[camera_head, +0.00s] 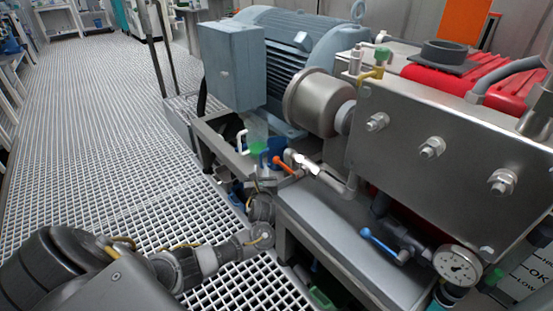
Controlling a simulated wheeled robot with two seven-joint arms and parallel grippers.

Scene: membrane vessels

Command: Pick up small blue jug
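A small blue jug (274,149) stands on the machine's metal frame, below the motor. It is partly hidden by pipework and a clear vessel. My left arm comes in from the lower left and bends up at the wrist beside the frame. My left gripper (258,188) is just below the jug in the picture, near the frame's edge. Its fingers are small and hard to make out, so I cannot tell whether they are open or touching anything. My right gripper is not in view.
A clear vessel with green (257,147) is left of the jug. An orange-handled valve (284,164) is close on the right. The motor (290,50), metal block (440,150) and pressure gauge (459,266) crowd the right. The grated floor (100,130) is mostly clear on the left.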

